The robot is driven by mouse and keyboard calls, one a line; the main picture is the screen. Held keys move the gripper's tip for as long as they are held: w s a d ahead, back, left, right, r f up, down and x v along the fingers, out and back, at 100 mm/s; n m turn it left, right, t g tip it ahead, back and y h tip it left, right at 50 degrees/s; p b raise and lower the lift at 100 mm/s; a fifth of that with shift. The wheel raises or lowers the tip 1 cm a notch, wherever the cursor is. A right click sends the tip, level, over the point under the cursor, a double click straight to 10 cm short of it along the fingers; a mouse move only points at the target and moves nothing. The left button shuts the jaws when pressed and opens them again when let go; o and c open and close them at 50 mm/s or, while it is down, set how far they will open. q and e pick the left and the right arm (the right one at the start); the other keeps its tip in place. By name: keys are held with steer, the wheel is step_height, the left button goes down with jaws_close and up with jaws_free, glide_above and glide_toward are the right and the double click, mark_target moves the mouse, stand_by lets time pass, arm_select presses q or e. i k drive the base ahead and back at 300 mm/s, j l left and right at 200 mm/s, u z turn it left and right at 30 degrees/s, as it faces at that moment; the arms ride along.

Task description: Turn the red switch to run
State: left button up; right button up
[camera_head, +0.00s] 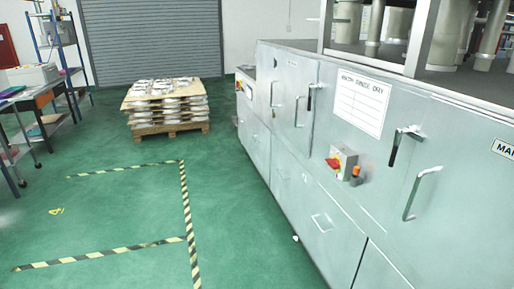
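The red switch (333,163) is a red knob with some yellow around it, on the face of a small grey box (345,157). The box is fixed to the front of a long grey metal machine cabinet (290,160) on the right. The knob's setting and any run marking are too small to read. A small orange-red part (356,171) sits on the side of the box. Neither of my grippers shows in the head view.
Cabinet handles (422,192) stick out near the switch box. A white sign (362,101) is above it. A pallet of stacked castings (167,105) stands before a roller shutter. Tables (35,105) line the left. Green floor (120,210) with striped tape is clear.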

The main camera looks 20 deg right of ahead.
mark_target(334, 164)
steer(key=i+j+z, duration=0.1)
steer(key=i, duration=0.45)
steer(key=i+j+z, duration=0.15)
steer(key=i, duration=0.35)
steer(key=i+j+z, duration=0.1)
steer(key=i+j, duration=0.15)
steer(key=i, duration=0.25)
